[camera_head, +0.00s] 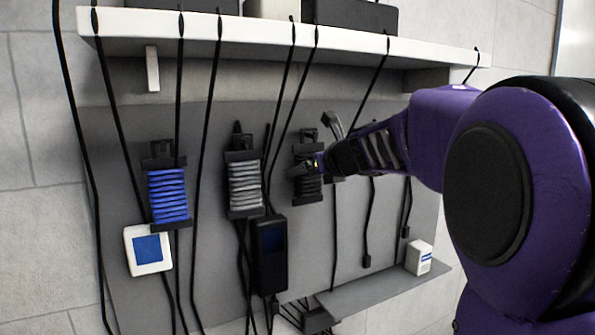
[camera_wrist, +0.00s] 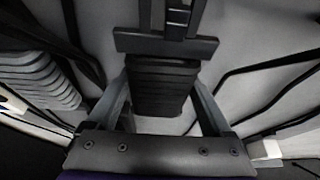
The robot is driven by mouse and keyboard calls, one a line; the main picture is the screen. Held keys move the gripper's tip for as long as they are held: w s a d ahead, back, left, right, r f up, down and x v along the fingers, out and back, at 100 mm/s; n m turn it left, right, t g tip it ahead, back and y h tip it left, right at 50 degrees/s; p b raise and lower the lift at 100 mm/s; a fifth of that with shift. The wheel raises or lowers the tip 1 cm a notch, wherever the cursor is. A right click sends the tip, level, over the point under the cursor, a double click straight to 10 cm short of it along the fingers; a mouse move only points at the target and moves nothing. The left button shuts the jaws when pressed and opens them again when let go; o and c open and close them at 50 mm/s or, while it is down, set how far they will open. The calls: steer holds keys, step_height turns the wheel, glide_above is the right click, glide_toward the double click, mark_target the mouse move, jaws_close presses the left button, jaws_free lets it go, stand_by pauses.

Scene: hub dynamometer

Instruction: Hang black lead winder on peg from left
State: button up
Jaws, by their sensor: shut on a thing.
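The black lead winder (camera_head: 308,188) is upright in front of the grey panel, to the right of the other winders. In the wrist view, its dark wound body (camera_wrist: 160,85) lies between my fingers, with its wide top flange and narrow upright frame beyond. My gripper (camera_head: 318,164) reaches in from the right and is shut on this winder; the wrist view shows a finger on each side (camera_wrist: 160,102). A dark peg or bracket (camera_head: 309,135) shows at the winder's top. I cannot tell whether the winder rests on it.
A blue-wound winder (camera_head: 168,195) and a grey-wound winder (camera_head: 244,188) hang to the left. Loose black cables run down from the white shelf (camera_head: 250,32). A white device (camera_head: 148,249), a dark handheld box (camera_head: 270,255) and a small white box (camera_head: 419,257) are lower.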

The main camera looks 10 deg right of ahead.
steer(key=shift+d, duration=0.1)
stand_by(0.3)
steer(key=o, duration=1.4)
steer(key=shift+c, duration=0.2)
